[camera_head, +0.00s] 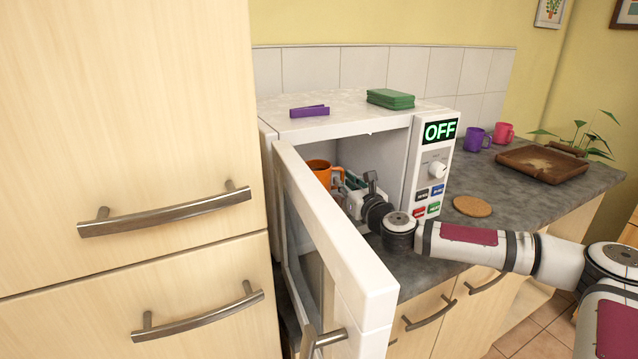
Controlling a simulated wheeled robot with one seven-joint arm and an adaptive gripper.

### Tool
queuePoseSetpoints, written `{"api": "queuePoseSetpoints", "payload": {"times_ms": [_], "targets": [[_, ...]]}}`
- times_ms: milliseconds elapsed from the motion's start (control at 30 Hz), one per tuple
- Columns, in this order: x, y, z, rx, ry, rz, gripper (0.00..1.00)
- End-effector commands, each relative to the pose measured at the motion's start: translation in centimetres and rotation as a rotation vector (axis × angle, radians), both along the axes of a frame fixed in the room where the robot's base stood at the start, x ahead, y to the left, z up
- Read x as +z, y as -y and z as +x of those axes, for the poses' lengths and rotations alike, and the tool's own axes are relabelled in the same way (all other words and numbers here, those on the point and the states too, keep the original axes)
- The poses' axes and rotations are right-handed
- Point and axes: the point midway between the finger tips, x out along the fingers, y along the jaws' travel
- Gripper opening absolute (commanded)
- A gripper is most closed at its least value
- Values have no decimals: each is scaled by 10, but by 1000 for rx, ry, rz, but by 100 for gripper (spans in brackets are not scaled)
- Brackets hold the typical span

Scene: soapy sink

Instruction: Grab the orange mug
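The orange mug (319,173) stands upright inside the open microwave (330,120), near its left side. The open door hides the mug's lower part. Its handle points right, toward my gripper (342,181). My gripper reaches into the microwave from the right and is right beside the mug's handle. The fingers are small and partly hidden, so I cannot tell whether they touch the handle or how far apart they are.
The microwave door (335,250) stands open toward the front. A purple object (309,111) and a green block (390,98) lie on top. Purple (473,140) and pink (503,133) mugs, a wooden tray (540,164) and a round coaster (472,206) are on the counter at right.

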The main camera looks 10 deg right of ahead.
Motion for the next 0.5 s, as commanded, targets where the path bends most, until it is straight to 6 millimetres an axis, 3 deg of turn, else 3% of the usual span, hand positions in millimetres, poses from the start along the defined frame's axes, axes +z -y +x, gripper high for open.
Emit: {"api": "queuePoseSetpoints", "payload": {"times_ms": [300,400,500], "targets": [[0,-2,7,1,0,0,21],[0,-2,7,1,0,0,0],[0,-2,7,1,0,0,0]]}}
